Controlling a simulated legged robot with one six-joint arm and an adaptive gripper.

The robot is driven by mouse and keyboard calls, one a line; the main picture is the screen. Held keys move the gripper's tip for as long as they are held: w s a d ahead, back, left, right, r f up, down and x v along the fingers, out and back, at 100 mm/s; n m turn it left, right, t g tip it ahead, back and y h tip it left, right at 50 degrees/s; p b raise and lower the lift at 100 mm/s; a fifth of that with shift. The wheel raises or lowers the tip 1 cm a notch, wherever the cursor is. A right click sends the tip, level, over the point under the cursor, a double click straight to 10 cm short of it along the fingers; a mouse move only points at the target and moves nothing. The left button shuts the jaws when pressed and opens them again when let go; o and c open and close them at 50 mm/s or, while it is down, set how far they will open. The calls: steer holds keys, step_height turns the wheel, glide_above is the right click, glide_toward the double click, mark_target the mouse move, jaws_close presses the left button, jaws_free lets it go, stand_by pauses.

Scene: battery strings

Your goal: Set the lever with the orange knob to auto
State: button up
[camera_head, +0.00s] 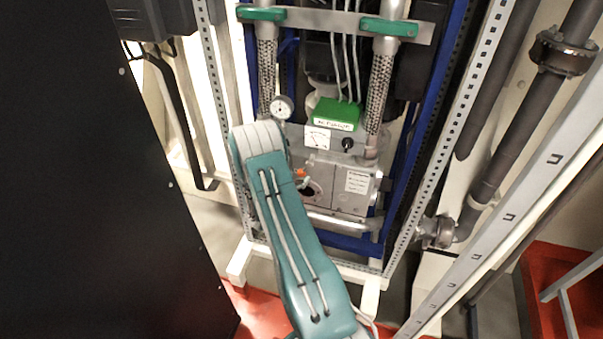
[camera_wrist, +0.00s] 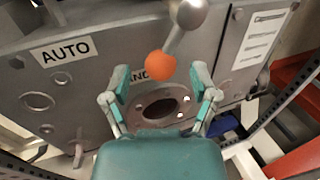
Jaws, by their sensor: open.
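The orange knob (camera_wrist: 160,66) is on the end of a grey lever (camera_wrist: 177,38) that slants down and left from a round grey pivot (camera_wrist: 188,13). The knob covers part of a second label (camera_wrist: 137,76), so that label is only partly readable. The AUTO label (camera_wrist: 64,50) is to the left of the knob on the grey panel. My gripper (camera_wrist: 158,72) is open, with one finger on each side of the knob in the picture; no contact shows. In the head view the orange knob (camera_head: 300,172) shows small beside my arm, which hides much of the area.
A round hole (camera_wrist: 163,106) in the panel lies below the knob. A white printed label (camera_wrist: 262,38) is at the right. In the head view, a green box (camera_head: 338,113) and a gauge (camera_head: 282,107) are above, with perforated frame posts (camera_head: 455,130) at the sides.

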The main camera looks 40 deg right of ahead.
steer(key=shift+w+d, duration=0.2)
steer(key=shift+d, duration=0.85)
jaws_close()
steer(key=shift+a, duration=0.1)
steer(key=shift+w+r, duration=0.1)
steer(key=m, duration=0.2)
steer(key=shift+w+a+r+m+y, duration=0.2)
steer(key=shift+w+r+m+y, duration=0.1)
steer(key=shift+w+r+y, duration=0.1)
steer(key=m, duration=0.1)
steer(key=r+m+y, duration=0.1)
steer(key=m, duration=0.1)
steer(key=shift+w+a+r+t, duration=0.1)
steer(key=shift+w+a+t, duration=0.1)
steer(key=shift+w+t, duration=0.15)
steer(key=m, duration=0.1)
steer(key=r+m+y, duration=0.1)
steer(key=shift+w+a+r+m+t, duration=0.1)
steer(key=shift+w+r+m+t, duration=0.1)
steer(key=shift+m+t, duration=0.1)
steer(key=shift+r+m+t+y, duration=0.3)
steer(key=shift+m+y, duration=0.2)
steer(key=shift+m, duration=0.4)
steer(key=shift+r, duration=0.1)
